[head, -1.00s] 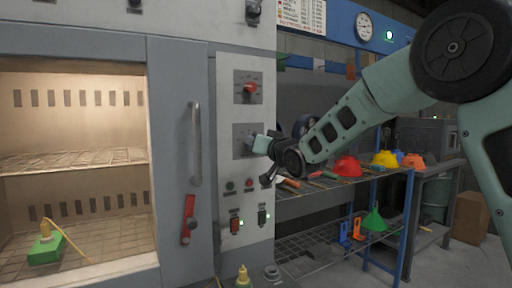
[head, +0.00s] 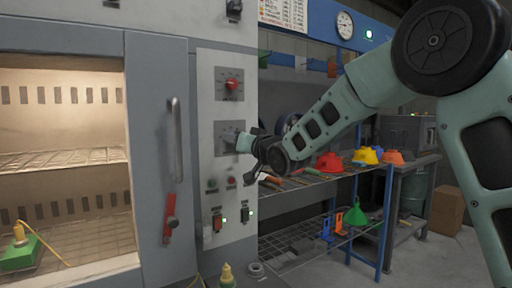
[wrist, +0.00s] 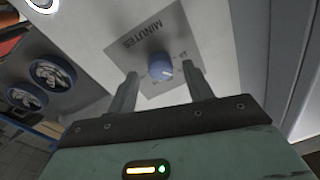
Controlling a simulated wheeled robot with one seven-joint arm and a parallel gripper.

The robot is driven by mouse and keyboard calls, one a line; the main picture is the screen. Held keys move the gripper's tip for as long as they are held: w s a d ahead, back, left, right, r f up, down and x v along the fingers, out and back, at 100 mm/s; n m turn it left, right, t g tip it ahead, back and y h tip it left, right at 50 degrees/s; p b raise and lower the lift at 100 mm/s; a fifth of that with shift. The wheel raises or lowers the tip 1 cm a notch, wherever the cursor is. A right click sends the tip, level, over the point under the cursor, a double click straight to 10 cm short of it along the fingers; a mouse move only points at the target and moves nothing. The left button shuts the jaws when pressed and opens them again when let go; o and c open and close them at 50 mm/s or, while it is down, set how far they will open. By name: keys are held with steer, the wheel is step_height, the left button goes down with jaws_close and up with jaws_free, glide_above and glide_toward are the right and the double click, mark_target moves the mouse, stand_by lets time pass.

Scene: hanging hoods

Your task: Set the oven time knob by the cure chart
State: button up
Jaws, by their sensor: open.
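The time knob (wrist: 160,66) is a pale blue-grey round knob on a grey plate marked MINUTES (wrist: 143,38) in the wrist view. In the head view the plate (head: 224,130) is on the oven's white control panel, and my gripper mostly hides the knob. My gripper (wrist: 161,70) is open, one finger to each side of the knob in the picture. Whether the fingertips reach past its face or touch it I cannot tell. The cure chart (head: 284,14) hangs at the top, cut off and too small to read.
A red knob (head: 232,85) sits on the plate above. Small buttons and lit switches (head: 217,222) are below. The oven door handle (head: 177,140) is to the left. A rack (head: 310,190) with coloured hoods stands right of the oven, under my arm.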

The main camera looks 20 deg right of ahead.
steer(key=b+v, duration=0.1)
steer(key=v, duration=1.5)
steer(key=shift+s+f, duration=0.15)
steer(key=shift+s, duration=0.1)
steer(key=s+a+f+n+g+h, duration=0.1)
steer(key=s+a+f+g, duration=0.35)
steer(key=f, duration=0.35)
steer(key=s+a+f+n+g, duration=0.1)
steer(key=s+a+f+g, duration=0.3)
steer(key=f, duration=0.3)
steer(key=s+a+f+n+g+h, duration=0.1)
steer(key=s+a+f+n+g, duration=0.1)
steer(key=s+f+g, duration=0.3)
steer(key=s+a+f+n+h, duration=0.1)
steer(key=s+a+f, duration=0.15)
steer(key=s, duration=0.55)
steer(key=s+d+f+n+g+h, duration=0.1)
steer(key=s+f+n+g, duration=0.25)
steer(key=s, duration=0.65)
step_height(320, 180, up, 15)
steer(key=p, duration=1.4)
steer(key=shift+s+m+g+h+p, duration=0.3)
steer(key=shift+s+m+g+p, duration=0.1)
steer(key=shift+s+m, duration=0.05)
